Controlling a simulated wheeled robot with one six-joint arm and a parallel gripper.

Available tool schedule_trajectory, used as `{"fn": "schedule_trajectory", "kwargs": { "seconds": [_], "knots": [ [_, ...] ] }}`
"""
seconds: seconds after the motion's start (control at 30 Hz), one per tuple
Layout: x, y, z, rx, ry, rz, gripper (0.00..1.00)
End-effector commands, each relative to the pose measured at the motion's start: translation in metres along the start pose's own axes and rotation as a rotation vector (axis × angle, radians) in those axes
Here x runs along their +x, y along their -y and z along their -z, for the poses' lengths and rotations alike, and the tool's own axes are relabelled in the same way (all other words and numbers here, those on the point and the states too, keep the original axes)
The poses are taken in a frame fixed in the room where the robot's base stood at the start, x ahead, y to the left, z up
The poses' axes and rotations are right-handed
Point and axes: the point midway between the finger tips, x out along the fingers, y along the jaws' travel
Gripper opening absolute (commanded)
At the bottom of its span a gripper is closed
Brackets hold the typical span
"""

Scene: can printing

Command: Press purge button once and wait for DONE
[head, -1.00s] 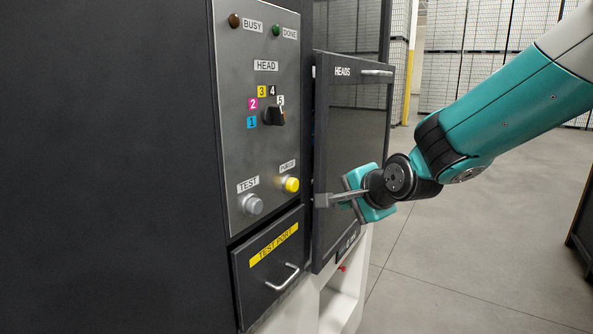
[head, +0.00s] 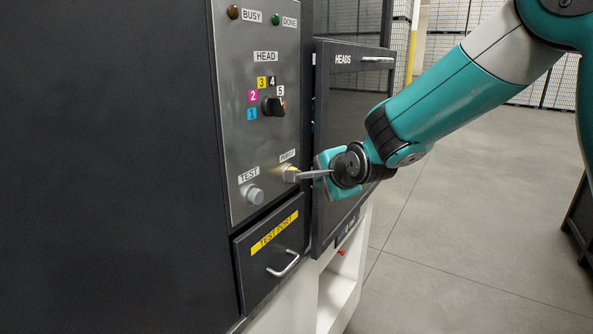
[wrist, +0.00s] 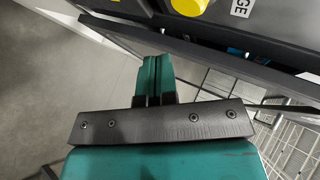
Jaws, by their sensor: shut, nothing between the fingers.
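The yellow purge button (head: 289,173) is on the grey control panel (head: 238,135), below its label, partly hidden by my fingertips in the head view. It also shows as a yellow cap at the top edge of the wrist view (wrist: 188,5). My gripper (head: 302,175) is shut and empty, its fingers pointing left at the button. In the wrist view the closed fingertips (wrist: 154,62) appear a little short of the button, with a gap between. The DONE lamp (head: 275,20) is dark green and looks unlit. The BUSY lamp (head: 234,12) is dark amber-brown and looks unlit.
The grey TEST button (head: 254,195) is left of the purge button. The black HEAD knob (head: 272,107) is above. The TEST PORT drawer (head: 268,255) is below. The dark HEADS door (head: 335,110) stands out right beside the panel, close to my gripper. Open floor lies right.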

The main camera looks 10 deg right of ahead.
Motion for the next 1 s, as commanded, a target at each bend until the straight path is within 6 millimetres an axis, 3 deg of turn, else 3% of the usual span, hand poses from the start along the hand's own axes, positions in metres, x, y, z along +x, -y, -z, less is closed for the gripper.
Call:
{"fn": "schedule_trajectory", "kwargs": {
  "seconds": [0.3,1.0],
  "knots": [
    [0.018,0.013,-0.013,-0.001,0.000,-0.001,0.00],
    [0.019,0.013,-0.013,-0.001,0.000,-0.001,0.00]
  ]
}}
